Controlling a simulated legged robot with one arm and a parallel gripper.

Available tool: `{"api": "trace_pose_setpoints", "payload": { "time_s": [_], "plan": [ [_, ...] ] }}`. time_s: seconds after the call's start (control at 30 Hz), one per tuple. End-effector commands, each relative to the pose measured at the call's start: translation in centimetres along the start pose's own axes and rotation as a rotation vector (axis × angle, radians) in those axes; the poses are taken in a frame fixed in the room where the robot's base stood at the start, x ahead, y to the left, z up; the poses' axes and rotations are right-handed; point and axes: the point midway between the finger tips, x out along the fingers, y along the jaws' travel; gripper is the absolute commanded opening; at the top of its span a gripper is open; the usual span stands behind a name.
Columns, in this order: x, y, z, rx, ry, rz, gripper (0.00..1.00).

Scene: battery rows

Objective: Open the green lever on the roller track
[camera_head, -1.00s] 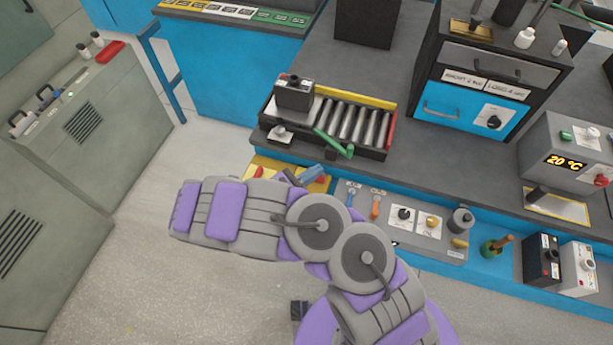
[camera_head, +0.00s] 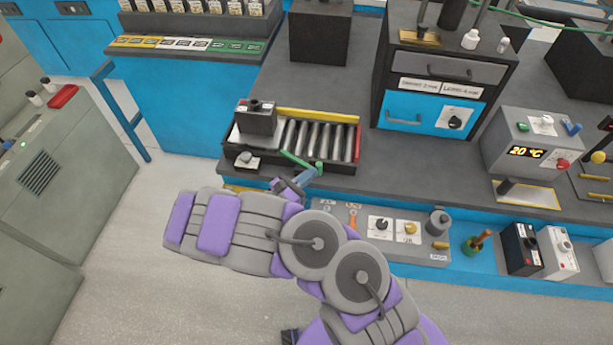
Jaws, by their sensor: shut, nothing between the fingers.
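The green lever (camera_head: 297,160) is on the front side of the roller track (camera_head: 349,143). It slants down to the right across the front of the rollers. My gripper (camera_head: 308,176) is shut and empty, just below the lever's lower right end. Its tip looks very close to the lever; I cannot tell whether they touch. My purple and grey arm hides part of the bench's front edge.
A dark battery block (camera_head: 257,117) sits at the left end of the track. A small pale knob (camera_head: 247,160) is at its front left. A panel with tools and knobs (camera_head: 381,226) is on the bench front below. Grey bench top (camera_head: 420,163) to the right is clear.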

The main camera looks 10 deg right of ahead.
Motion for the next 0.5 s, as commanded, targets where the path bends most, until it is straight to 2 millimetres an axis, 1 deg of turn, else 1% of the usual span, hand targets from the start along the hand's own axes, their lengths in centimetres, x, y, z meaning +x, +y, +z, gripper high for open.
{"api": "trace_pose_setpoints", "payload": {
  "time_s": [0.17,0.37,0.5],
  "plan": [
    [0.5,-0.3,0.1,0.000,0.000,-0.003,0.00],
    [1.7,-0.7,0.0,0.001,0.002,-0.003,0.00],
    [1.7,-0.7,-0.1,0.000,0.002,-0.001,0.00]
  ]
}}
